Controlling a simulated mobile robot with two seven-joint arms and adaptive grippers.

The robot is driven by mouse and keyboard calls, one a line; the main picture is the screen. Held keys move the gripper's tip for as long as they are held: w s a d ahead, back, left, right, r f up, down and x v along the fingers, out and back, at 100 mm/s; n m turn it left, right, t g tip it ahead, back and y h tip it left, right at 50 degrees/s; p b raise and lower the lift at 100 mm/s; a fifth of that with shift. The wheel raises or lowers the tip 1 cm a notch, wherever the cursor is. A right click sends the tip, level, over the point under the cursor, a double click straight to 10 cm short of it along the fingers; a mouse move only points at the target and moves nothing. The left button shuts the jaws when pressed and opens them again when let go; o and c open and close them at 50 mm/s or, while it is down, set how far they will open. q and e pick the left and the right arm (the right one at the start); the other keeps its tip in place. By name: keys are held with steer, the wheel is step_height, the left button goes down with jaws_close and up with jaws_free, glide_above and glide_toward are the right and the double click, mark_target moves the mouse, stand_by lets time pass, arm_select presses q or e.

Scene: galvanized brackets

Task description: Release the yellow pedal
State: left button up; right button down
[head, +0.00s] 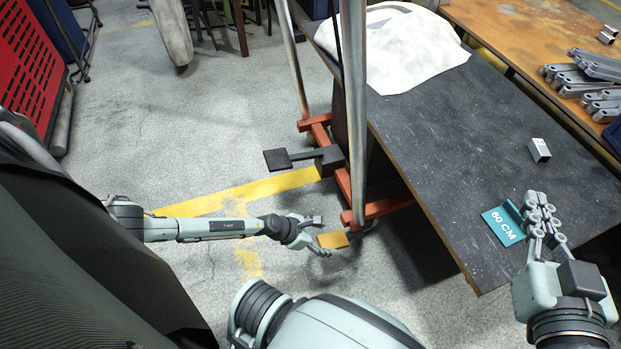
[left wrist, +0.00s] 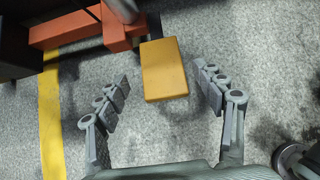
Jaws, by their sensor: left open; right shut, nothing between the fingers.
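The yellow pedal (head: 333,240) is a flat block low by the floor, at the foot of an orange frame. It shows in full in the left wrist view (left wrist: 164,69), joined at its far end to the orange frame. My left gripper (head: 318,235) is open next to the pedal. In the left wrist view my left gripper's fingers (left wrist: 160,90) are spread on both sides of the pedal, with gaps and no contact visible. My right gripper (head: 541,222) is shut and empty, above the dark table near the teal 60 CM tag.
The orange frame (head: 344,186) with upright metal poles stands beside the dark table (head: 440,140). A black pedal (head: 278,159) sits further back. The table holds a white cloth (head: 400,50), a small metal bracket (head: 540,150) and the teal tag (head: 504,225). Grey floor is open to the left.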

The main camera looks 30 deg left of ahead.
arm_select(q)
steer(key=v, duration=0.7)
steer(key=shift+s+r, duration=0.15)
steer(key=shift+r, duration=0.1)
steer(key=shift+a, duration=0.1)
